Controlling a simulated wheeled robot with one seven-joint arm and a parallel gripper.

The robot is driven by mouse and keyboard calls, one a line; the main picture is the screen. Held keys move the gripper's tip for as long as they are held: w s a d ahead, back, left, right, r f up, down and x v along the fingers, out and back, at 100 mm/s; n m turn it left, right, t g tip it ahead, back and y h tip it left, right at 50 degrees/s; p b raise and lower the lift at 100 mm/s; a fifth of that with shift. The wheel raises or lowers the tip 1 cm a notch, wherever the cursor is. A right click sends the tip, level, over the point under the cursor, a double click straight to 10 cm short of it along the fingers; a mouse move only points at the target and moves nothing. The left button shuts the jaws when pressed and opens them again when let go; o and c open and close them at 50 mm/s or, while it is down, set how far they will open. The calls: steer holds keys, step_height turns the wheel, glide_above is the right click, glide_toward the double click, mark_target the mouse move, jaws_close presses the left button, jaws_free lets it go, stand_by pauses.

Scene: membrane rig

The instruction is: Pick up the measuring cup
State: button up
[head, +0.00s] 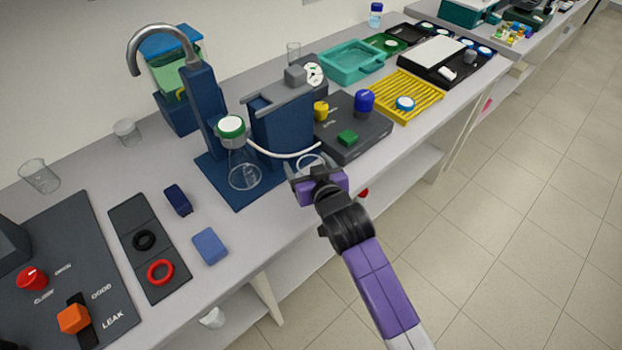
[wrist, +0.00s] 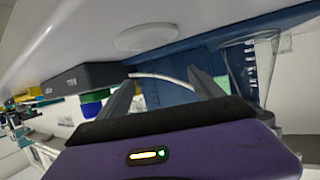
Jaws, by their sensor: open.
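No vessel is clearly recognisable as the measuring cup. Two clear candidates stand at the left of the bench in the head view: a larger glass beaker (head: 39,176) and a smaller clear cup (head: 127,132) toward the wall. My gripper (head: 303,178) is at the bench's front edge, well to the right of both. In the wrist view my gripper's fingers (wrist: 160,95) are apart with nothing held between them. A clear conical flask (head: 245,172) with a green-and-white top stands left of my gripper. A graduated clear vessel (wrist: 250,68), probably this flask, shows in the wrist view.
A pale round piece (head: 311,161) lies beside my gripper, also seen in the wrist view (wrist: 145,38). The blue stand (head: 206,110) and a white tube (head: 285,153) are close. A dark knob box (head: 352,130) stands right. Blue blocks (head: 210,246) and a ring tray (head: 128,214) lie left.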

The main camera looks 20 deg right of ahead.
steer(key=c, duration=1.5)
steer(key=shift+o, duration=0.2)
steer(key=shift+r, duration=0.1)
step_height(320, 180, up, 20)
steer(key=b, duration=0.1)
